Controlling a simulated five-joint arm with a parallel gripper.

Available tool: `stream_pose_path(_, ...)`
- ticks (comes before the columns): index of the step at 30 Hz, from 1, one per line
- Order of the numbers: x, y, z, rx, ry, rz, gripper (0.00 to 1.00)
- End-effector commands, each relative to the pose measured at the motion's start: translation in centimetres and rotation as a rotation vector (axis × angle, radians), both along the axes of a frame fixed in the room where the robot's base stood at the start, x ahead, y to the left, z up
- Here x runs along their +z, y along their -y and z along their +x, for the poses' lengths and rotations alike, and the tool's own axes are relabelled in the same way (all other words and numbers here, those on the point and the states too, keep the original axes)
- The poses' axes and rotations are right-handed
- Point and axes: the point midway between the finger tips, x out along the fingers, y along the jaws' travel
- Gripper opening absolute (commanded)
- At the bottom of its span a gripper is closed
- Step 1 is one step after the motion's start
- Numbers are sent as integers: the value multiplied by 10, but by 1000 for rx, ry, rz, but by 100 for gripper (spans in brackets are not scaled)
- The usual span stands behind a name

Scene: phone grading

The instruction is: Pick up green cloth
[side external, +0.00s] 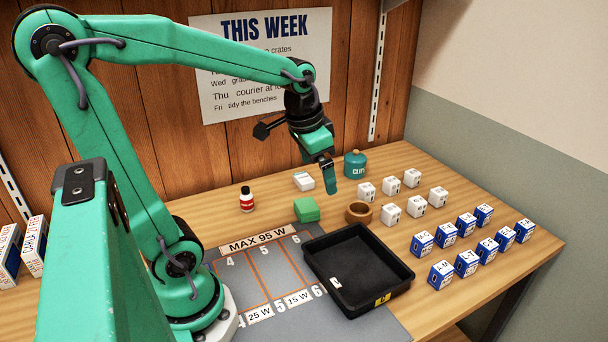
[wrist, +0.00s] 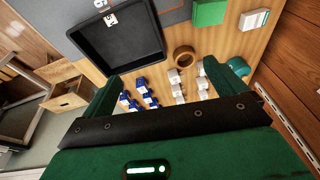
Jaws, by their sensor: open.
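The green cloth (side external: 307,210) is a small folded block lying on the wooden table, behind the grey mat and left of a brown ring. In the wrist view the green cloth (wrist: 209,12) is at the top, right of the black tray. My gripper (side external: 329,178) hangs above the table, to the right of and higher than the cloth, apart from it. In the wrist view my gripper (wrist: 158,85) has its two green fingers spread wide with nothing between them that it holds.
A black tray (side external: 318,252) sits partly on the grey mat (side external: 240,282). A brown ring (side external: 359,212), a white pad (side external: 303,181), a red-and-white bottle (side external: 247,199) and a teal jar (side external: 355,164) stand nearby. Several white boxes (side external: 390,210) and blue-white boxes (side external: 441,275) stand right.

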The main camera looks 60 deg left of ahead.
Motion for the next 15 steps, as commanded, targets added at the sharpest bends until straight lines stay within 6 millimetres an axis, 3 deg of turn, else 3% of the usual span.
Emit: stream_pose_path(15,-64,-79,50,-49,-193,-20,96)
